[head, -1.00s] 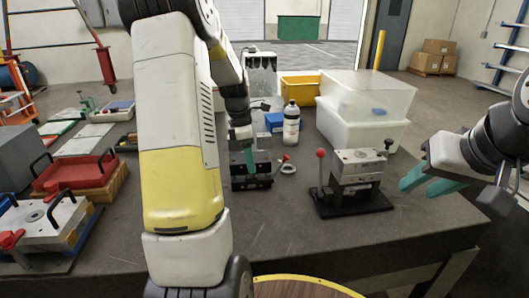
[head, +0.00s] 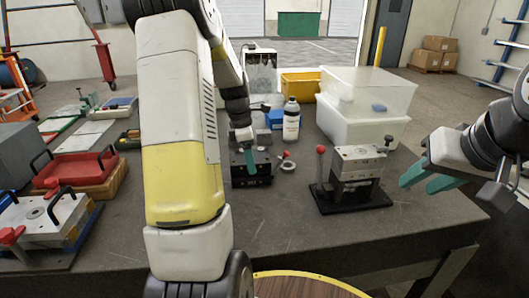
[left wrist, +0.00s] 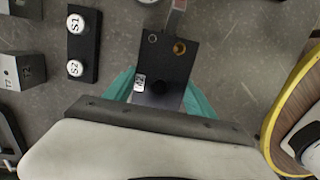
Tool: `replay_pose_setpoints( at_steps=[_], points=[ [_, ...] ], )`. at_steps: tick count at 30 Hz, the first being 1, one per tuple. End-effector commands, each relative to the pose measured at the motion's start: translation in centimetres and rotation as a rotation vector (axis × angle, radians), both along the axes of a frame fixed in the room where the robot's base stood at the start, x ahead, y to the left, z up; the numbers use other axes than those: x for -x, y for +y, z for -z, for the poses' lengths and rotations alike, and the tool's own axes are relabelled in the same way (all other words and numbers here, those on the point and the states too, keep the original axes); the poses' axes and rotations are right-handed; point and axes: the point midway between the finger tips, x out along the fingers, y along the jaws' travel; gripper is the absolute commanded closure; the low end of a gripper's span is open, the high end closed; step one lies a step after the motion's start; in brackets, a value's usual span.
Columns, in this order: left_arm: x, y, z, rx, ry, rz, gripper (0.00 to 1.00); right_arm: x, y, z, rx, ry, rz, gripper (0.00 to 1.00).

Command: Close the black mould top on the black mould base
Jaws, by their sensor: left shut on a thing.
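The black mould top (head: 260,157) is held by my left gripper (head: 249,168), whose teal fingers are shut on it. It sits low over the black mould base (head: 262,180), and in the head view the two look like one block. I cannot tell whether they touch all round. In the left wrist view my teal fingers (left wrist: 160,98) flank a black plate (left wrist: 172,62) with a brass hole and a label. I cannot tell which mould half this face belongs to. My right gripper (head: 430,179) is open and empty at the right, beyond the steel mould.
A steel mould on a black stand (head: 357,165) with a red-knobbed lever is to the right. A white bottle (head: 291,120), a ring (head: 288,167) and clear bins (head: 365,100) are close by. A red tray (head: 75,168) lies left.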

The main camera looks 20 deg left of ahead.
Motion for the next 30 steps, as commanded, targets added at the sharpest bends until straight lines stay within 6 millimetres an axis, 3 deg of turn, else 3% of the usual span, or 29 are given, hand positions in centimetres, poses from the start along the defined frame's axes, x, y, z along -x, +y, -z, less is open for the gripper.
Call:
replay_pose_setpoints(
  at_steps=[8, 9, 13, 23, 30],
  points=[
    [-0.1, 0.0, 0.0, 0.0, -0.003, 0.0, 1.0, 0.0, 0.0, 0.0, 0.0, 0.0, 0.0, 0.64],
    [-0.1, 0.0, 0.0, 0.0, -0.003, 0.0, 0.34, 0.0, 0.0, 0.0, 0.0, 0.0, 0.0, 0.64],
    [-0.1, 0.0, 0.0, 0.0, -0.002, 0.0, 0.11, 0.0, 0.0, 0.0, 0.0, 0.0, 0.0, 0.64],
    [0.0, 0.0, -0.1, 0.0, 0.0, 0.0, 0.11, 0.0, 0.0, 0.0, 0.0, 0.0, 0.0, 0.64],
    [0.1, 0.5, -3.6, -0.002, -0.006, -0.001, 0.11, 0.0, 0.0, 0.0, 0.0, 0.0, 0.0, 0.64]
  ],
)
